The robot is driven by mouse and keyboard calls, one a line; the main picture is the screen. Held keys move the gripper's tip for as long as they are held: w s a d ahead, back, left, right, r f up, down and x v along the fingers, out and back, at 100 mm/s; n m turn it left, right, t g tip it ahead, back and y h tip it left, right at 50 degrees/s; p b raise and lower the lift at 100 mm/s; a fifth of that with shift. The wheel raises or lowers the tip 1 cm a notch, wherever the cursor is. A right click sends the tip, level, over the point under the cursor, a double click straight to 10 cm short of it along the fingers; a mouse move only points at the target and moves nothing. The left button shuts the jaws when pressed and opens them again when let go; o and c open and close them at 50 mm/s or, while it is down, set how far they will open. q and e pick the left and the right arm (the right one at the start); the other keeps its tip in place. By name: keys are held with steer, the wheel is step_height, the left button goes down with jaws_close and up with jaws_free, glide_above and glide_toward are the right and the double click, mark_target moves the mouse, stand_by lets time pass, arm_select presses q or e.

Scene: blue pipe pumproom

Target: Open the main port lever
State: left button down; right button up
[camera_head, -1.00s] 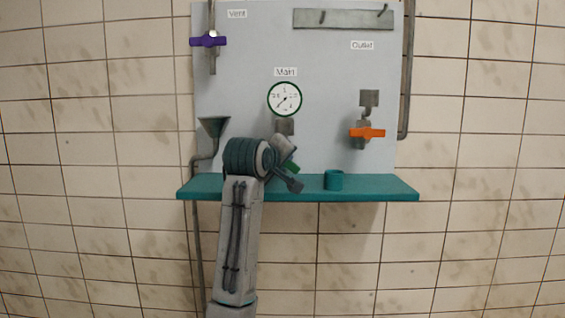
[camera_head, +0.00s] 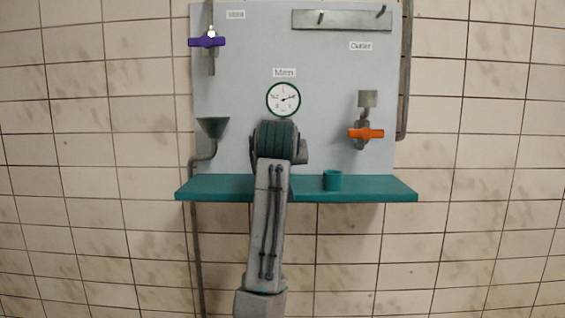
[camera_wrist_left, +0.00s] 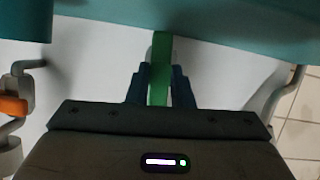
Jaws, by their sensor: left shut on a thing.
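In the left wrist view a green lever (camera_wrist_left: 160,55) runs between the two dark blue fingers of my left gripper (camera_wrist_left: 161,72), which is shut on it. The lever's far end meets or passes the teal band at the top of that view. In the head view my left arm covers the lever and the gripper, so the lever's angle cannot be seen there. The round Main gauge (camera_head: 283,99) sits just above my wrist, under the Main label (camera_head: 284,72). Its needle points right and slightly up. My right gripper is not in view.
A purple Vent lever (camera_head: 207,41) is at upper left, an orange Outlet lever (camera_head: 365,133) at right. A funnel (camera_head: 213,128) is left of my wrist. A metal rail (camera_head: 342,19) is above.

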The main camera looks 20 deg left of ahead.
arm_select(q)
steer(key=shift+m, duration=0.4)
steer(key=shift+y, duration=0.4)
steer(key=c, duration=1.3)
jaws_free()
